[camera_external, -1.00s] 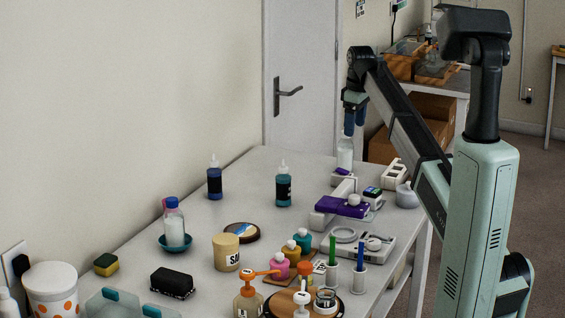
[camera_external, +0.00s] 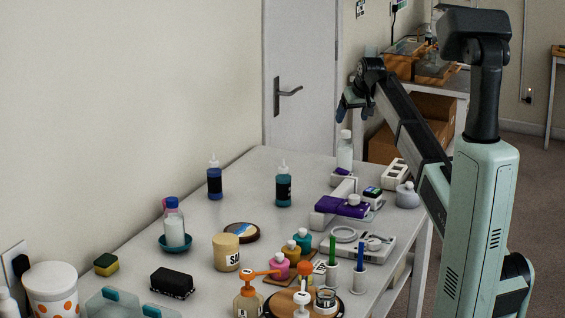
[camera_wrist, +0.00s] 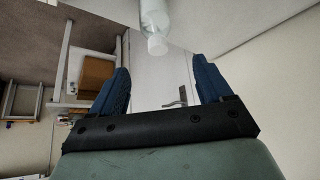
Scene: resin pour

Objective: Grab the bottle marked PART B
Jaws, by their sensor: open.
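A clear bottle with a white cap and pale contents (camera_external: 345,153) stands upright at the far end of the table, beside a small purple-and-white block. In the wrist view the pale bottle (camera_wrist: 154,22) is at the top middle, beyond the fingertips. My gripper (camera_external: 344,106) is open and empty, above and slightly left of this bottle, apart from it. Both blue fingers are spread in the wrist view (camera_wrist: 160,75). A blue bottle (camera_external: 214,182) and a teal bottle (camera_external: 283,188), both with dark labels, stand further left. I cannot read PART B on any bottle.
A purple-topped device (camera_external: 346,207) and a white block (camera_external: 395,172) stand near the pale bottle. Small colored jars (camera_external: 290,255) and pen holders (camera_external: 332,272) crowd the front. The table between the blue and teal bottles is clear.

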